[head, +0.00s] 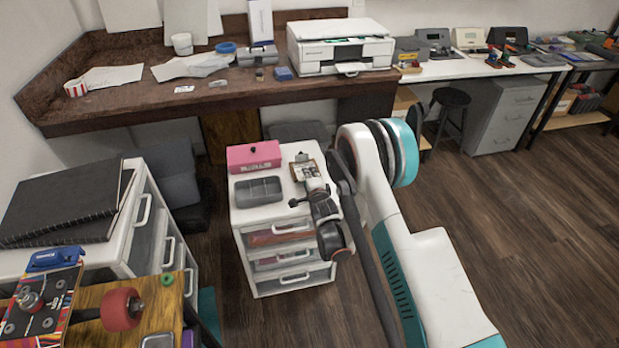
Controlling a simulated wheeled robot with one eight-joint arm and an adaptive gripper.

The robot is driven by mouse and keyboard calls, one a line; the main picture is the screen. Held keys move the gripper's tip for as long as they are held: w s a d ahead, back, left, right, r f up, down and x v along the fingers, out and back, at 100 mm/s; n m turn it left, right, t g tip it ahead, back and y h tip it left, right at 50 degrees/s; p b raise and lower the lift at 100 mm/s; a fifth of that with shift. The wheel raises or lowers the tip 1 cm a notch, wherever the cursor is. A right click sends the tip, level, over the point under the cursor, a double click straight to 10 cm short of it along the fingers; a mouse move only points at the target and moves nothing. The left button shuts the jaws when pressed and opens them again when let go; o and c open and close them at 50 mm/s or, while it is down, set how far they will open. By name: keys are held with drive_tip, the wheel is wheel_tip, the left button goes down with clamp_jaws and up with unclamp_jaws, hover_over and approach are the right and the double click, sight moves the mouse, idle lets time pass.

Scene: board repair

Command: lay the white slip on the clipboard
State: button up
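The clipboard (298,171), small and brown with a dark clip, lies on top of the white drawer unit. My gripper (310,194) is just in front of it, over the unit's top, and covers its near part. A pale patch shows at the fingertips; I cannot tell whether it is a slip, the clipboard's paper or the unit's top. The fingers are too small and dark to tell whether they are open or shut. A small white slip with dark marks (184,89) lies on the brown desk; I cannot tell if it is the task's slip.
The white drawer unit (285,213) also bears a pink box (253,156) and a grey tray (258,190), left of the clipboard. The brown desk (125,106) behind holds loose papers (193,65) and a printer (340,46). A dark stool (449,115) stands right of my arm.

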drive_tip(key=shift+r, duration=0.1)
wheel_tip(320, 180, up, 10)
idle(0.6)
idle(0.6)
drive_tip(key=s+d+r+n+g+h, duration=0.1)
drive_tip(key=s+d+r+n, duration=0.1)
drive_tip(key=d+r, duration=0.35)
drive_tip(key=s+d+r+n, duration=0.1)
drive_tip(key=s+d+r, duration=0.1)
drive_tip(key=r, duration=0.6)
drive_tip(key=s+d+r+n+g+h, duration=0.15)
drive_tip(key=s+d+r+n, duration=0.25)
drive_tip(key=s+d+r, duration=0.65)
drive_tip(key=s+d+n+g, duration=0.2)
drive_tip(key=s+d+n, duration=0.1)
drive_tip(key=s, duration=1.2)
drive_tip(key=s+d+f+n+g, duration=0.1)
drive_tip(key=s+n, duration=0.4)
drive_tip(key=s, duration=1.1)
drive_tip(key=shift+s+d+f+g+h, duration=0.25)
drive_tip(key=shift+d+g+h, duration=0.1)
drive_tip(key=shift+d+g, duration=0.5)
